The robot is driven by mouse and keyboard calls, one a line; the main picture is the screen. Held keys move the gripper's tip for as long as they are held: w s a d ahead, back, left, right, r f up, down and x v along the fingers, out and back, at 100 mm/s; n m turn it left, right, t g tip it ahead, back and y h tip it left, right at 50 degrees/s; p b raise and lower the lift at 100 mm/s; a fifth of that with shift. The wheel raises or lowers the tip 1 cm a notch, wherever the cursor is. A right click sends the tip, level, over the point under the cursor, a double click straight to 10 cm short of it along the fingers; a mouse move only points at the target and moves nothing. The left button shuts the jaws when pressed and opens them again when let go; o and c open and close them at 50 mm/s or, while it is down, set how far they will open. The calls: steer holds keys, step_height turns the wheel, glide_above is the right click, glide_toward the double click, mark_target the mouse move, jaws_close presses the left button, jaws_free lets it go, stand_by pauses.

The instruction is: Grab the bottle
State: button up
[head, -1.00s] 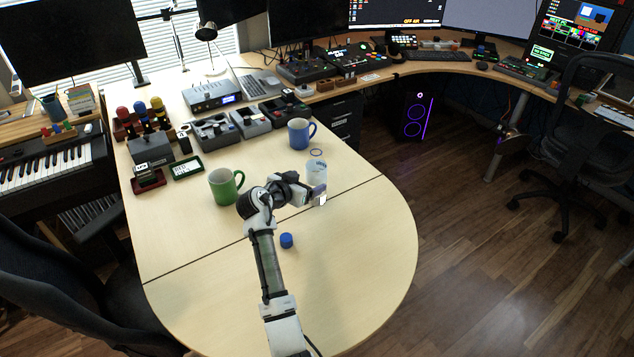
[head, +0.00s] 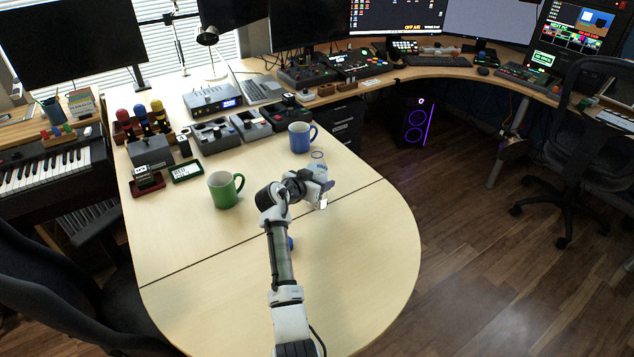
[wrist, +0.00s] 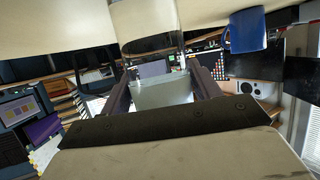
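A clear, see-through vessel, which I take to be the bottle (head: 318,169), stands on the wooden table (head: 340,260). In the head view my gripper (head: 320,198) is close in front of it and covers its lower part. In the wrist view, where the table shows at the top, the clear vessel (wrist: 146,28) is at top centre, just past my fingertips. My gripper (wrist: 165,82) has its two dark fingers spread apart. A pale, translucent patch shows between them; I cannot tell what it is.
A blue mug (head: 300,138) stands behind the bottle, and a green mug (head: 224,190) to the left. Control boxes (head: 215,135) line the back left. The table's front right is clear.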

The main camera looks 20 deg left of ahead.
steer(key=c, duration=0.7)
steer(key=shift+c, duration=0.4)
steer(key=shift+r, duration=0.15)
